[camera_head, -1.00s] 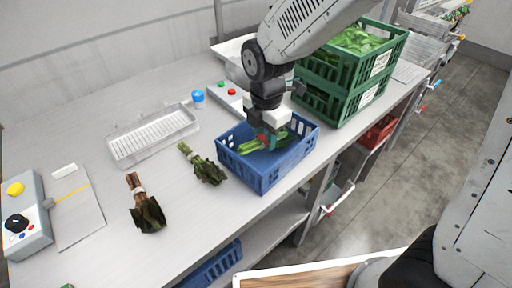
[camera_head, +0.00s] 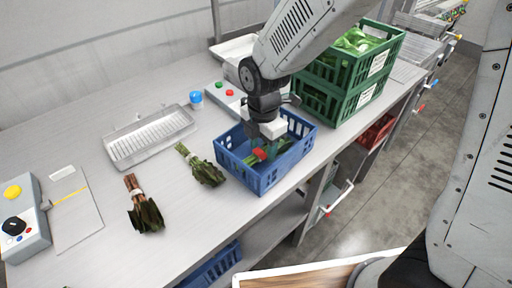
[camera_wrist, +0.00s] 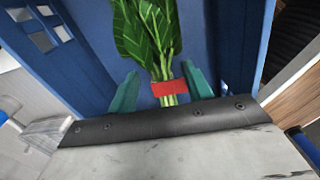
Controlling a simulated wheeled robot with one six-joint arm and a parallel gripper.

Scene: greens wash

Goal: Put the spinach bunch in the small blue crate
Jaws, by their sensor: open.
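A leafy green bunch with a red band (camera_head: 258,155), which I take to be the spinach bunch, lies inside the small blue crate (camera_head: 262,180). My gripper (camera_head: 268,148) reaches down into the crate over it. In the wrist view, the bunch's leaves (camera_wrist: 145,30) point away from my gripper (camera_wrist: 163,84). The open teal fingers stand on either side of the red-banded stems, with small gaps showing. The blue crate wall (camera_wrist: 75,60) is close at the left. The bunch is partly hidden by my gripper and the crate in the head view.
A white-banded green bunch (camera_head: 205,171) and a red-stemmed bunch (camera_head: 145,212) lie left of the crate. Stacked green crates (camera_head: 335,102) stand behind right.

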